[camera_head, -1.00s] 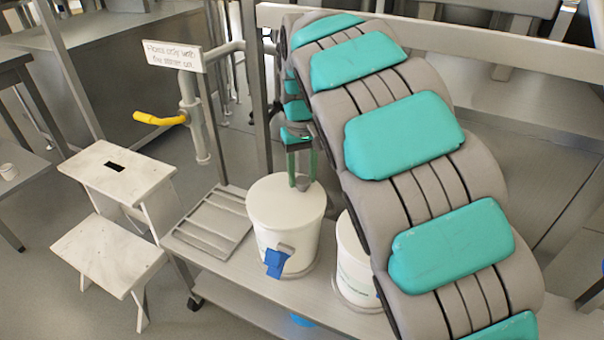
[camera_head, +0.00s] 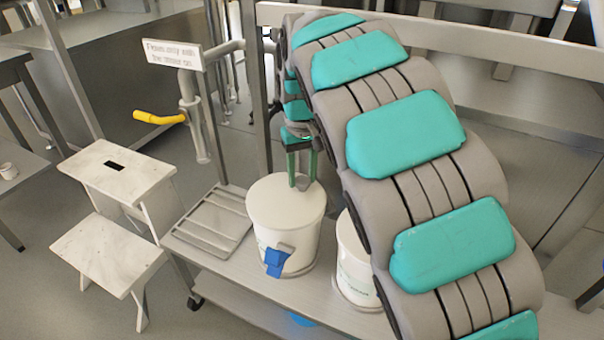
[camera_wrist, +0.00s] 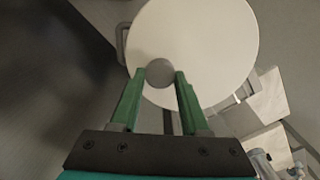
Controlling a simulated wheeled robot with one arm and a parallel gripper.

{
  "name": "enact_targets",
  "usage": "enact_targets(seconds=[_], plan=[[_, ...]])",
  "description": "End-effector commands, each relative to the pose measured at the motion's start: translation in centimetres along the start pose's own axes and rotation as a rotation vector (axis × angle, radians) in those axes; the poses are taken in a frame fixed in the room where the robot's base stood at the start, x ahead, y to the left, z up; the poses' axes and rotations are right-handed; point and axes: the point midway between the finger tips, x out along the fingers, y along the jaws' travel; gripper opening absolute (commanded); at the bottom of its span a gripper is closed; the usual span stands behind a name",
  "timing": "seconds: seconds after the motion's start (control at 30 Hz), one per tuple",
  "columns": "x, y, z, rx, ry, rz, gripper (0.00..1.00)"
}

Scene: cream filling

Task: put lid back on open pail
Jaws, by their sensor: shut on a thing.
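A white pail (camera_head: 285,240) with a blue clip (camera_head: 277,260) on its front stands on the metal bench. A round, pale lid (camera_head: 280,200) covers its top; it fills much of the wrist view (camera_wrist: 205,40). I cannot tell whether its rim is fully seated. My gripper (camera_head: 301,184) is over the lid's far right part. In the wrist view its green fingers (camera_wrist: 160,76) are shut on the round grey knob (camera_wrist: 159,73) of the lid. A second white pail (camera_head: 355,270) stands to the right, its top and right side partly hidden behind my arm.
A slatted metal rack (camera_head: 205,225) lies on the bench (camera_head: 325,295) left of the pail. A metal post (camera_head: 258,110) rises behind it. A sign (camera_head: 173,55), a yellow handle (camera_head: 158,118) and a white step stool (camera_head: 118,170) are further left.

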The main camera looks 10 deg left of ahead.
Motion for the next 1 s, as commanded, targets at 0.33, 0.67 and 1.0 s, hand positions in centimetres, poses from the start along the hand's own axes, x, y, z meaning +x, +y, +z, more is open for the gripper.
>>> enact_targets(seconds=[0.33,0.67,1.0], plan=[[-0.01,0.0,0.0,0.0,0.0,0.0,0.79],[0.0,0.0,0.0,0.0,0.0,0.0,0.96],[-0.11,0.0,0.0,0.0,0.0,0.0,1.0]])
